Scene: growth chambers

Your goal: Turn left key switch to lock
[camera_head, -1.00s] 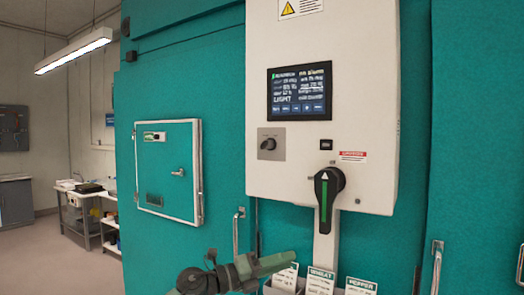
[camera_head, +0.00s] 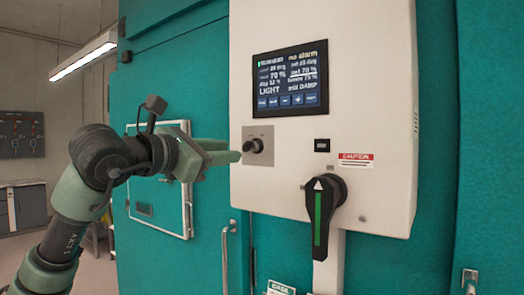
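The left key switch is a small black knob (camera_head: 254,146) on a square grey plate (camera_head: 266,158), below the screen on the white control box. My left gripper (camera_head: 228,152) comes in from the left at about the height of the knob. Its green fingers point right, and their tips show just left of the grey plate. I cannot tell whether they touch it, or how far apart the fingers are. The knob is not hidden by them. My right gripper is not in view.
Behind my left arm is a teal hatch with a white frame (camera_head: 187,200). A vertical door handle (camera_head: 226,255) is below.

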